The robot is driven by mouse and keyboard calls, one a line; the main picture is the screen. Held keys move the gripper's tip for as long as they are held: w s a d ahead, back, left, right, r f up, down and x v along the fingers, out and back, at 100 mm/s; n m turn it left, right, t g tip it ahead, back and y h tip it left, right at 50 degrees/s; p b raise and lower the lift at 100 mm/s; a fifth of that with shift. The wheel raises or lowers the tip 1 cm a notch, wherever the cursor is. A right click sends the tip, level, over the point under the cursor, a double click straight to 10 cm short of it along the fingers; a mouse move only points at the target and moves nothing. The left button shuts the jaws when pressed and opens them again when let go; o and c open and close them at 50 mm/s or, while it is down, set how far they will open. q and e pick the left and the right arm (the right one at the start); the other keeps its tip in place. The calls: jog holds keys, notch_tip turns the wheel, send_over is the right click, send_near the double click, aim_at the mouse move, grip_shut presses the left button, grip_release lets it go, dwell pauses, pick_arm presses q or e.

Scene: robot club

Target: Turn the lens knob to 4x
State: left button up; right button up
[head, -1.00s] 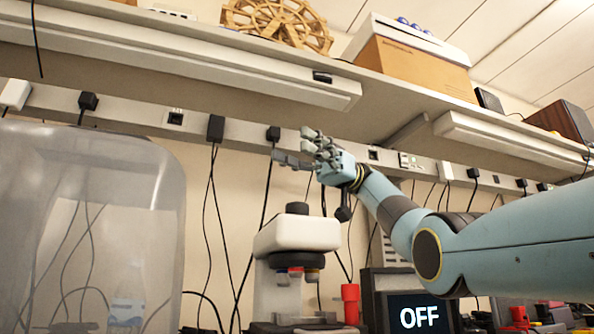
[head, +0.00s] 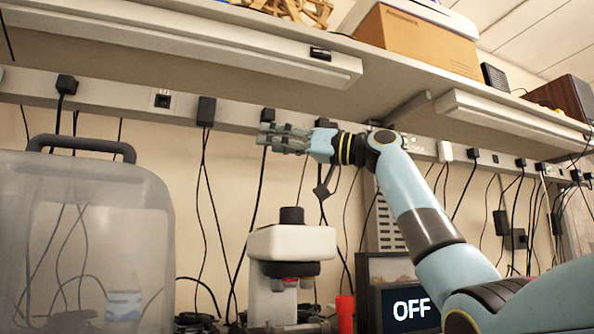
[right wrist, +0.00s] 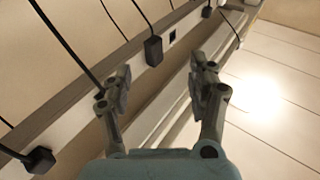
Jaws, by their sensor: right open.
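A white microscope (head: 292,242) with a black top and a dark round turret stands on the bench at lower middle in the head view. The lens knob is probably the dark ring (head: 290,268) under its head; no magnification marking can be read. My right gripper (head: 270,138) is above the microscope, pointing left, apart from it. In the right wrist view the right gripper (right wrist: 158,85) is open and empty, its fingers apart in front of the wall rail. My left gripper is not in view.
A black display reading OFF (head: 411,308) stands right of the microscope, with a red object (head: 345,312) between them. A translucent bin with a handle (head: 85,240) fills the left. A shelf (head: 400,85) hangs above my right arm. Cables hang along the wall.

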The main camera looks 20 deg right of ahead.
jog(key=s+d+f+m+t+h+p, duration=0.2)
jog(key=s+f+t+h+p, duration=0.15)
jog(key=s+p, duration=0.4)
jog(key=s+d+f+m+t+h+p, duration=0.2)
jog(key=s+d+m+t+h+p, duration=0.25)
jog(key=p, duration=0.45)
jog(key=g+h+p, duration=0.2)
jog(key=g+p, duration=0.1)
jog(key=p, duration=0.4)
send_near(297, 208)
jog(key=shift+n, duration=0.25)
jog(key=p+x, duration=0.1)
jog(key=x, duration=0.9)
jog(key=shift+w, duration=0.45)
jog(key=shift+d, duration=0.1)
jog(key=shift+c, duration=0.4)
